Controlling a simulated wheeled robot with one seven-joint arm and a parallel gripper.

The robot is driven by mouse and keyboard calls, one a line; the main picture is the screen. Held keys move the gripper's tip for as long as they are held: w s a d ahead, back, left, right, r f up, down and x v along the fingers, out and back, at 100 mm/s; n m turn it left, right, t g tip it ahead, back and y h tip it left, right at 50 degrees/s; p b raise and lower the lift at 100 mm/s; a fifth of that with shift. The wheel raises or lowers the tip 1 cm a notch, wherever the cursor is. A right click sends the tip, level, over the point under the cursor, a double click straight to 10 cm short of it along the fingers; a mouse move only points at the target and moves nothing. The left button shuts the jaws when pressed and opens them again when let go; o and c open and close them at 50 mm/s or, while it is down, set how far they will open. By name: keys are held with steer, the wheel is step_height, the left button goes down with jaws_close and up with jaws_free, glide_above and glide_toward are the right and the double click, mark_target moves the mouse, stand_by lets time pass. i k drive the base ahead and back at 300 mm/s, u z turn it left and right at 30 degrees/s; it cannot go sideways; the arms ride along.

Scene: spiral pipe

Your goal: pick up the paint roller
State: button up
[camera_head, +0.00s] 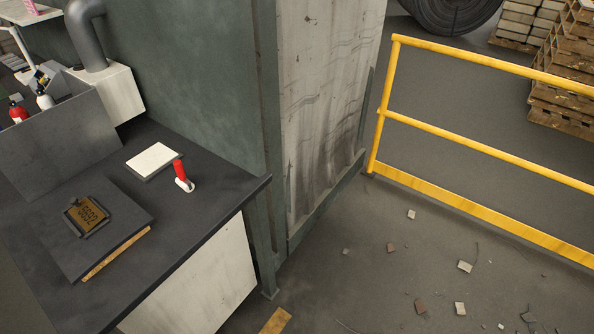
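My gripper is not in view.
A white-topped block (152,159) lies just left of the roller. A dark flat case (122,216) with a brown panel (86,215) sits nearer the front. A grey pipe (84,32) and green wall (190,70) rise behind. A yellow railing (480,145) and scattered rubble lie right.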

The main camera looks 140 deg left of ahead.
mark_target(181, 180)
steer(key=z, duration=1.35)
steer(key=k, duration=1.45)
steer(key=z, duration=2.05)
